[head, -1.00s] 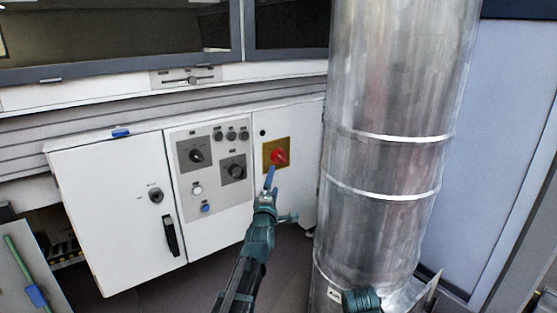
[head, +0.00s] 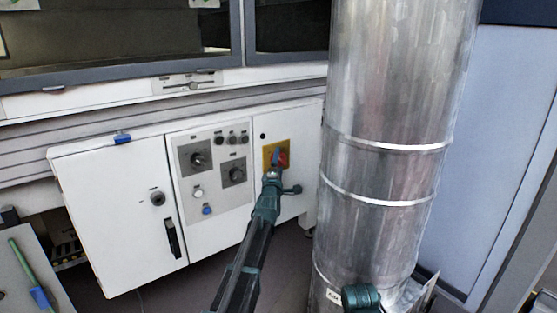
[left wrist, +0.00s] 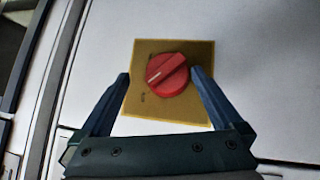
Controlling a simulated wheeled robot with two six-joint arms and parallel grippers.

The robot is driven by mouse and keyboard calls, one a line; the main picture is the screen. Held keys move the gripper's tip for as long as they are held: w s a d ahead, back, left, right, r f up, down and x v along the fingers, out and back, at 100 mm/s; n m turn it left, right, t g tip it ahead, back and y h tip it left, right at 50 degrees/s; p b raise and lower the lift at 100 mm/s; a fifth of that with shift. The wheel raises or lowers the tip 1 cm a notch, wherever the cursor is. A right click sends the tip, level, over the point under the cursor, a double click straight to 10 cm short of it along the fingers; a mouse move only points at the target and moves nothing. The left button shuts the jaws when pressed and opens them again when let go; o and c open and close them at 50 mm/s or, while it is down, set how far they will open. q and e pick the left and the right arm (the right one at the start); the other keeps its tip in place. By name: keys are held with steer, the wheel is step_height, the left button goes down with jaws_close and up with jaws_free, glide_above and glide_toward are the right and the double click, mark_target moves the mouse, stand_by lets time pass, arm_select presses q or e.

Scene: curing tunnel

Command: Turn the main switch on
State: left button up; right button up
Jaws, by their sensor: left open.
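The main switch is a red rotary knob (left wrist: 167,75) on a yellow plate (left wrist: 172,113), mounted on the white cabinet's right door. A pale line on the knob points obliquely, toward the lower left or upper right in the left wrist view. In the head view the knob (head: 283,159) is partly hidden by my gripper. My left gripper (left wrist: 163,80) is open, with one blue finger on each side of the knob; contact is not visible. It also shows in the head view (head: 275,160), in front of the yellow plate (head: 269,151).
The white cabinet (head: 110,210) carries a grey panel (head: 215,180) with other knobs and buttons left of the switch. A thick metal duct (head: 385,120) stands close on the right of my left arm. A blue object (head: 122,138) lies on the cabinet's top edge.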

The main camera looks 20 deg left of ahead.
arm_select(q)
steer(key=shift+w+a+r, duration=0.1)
steer(key=shift+w, duration=0.45)
steer(key=c, duration=1.3)
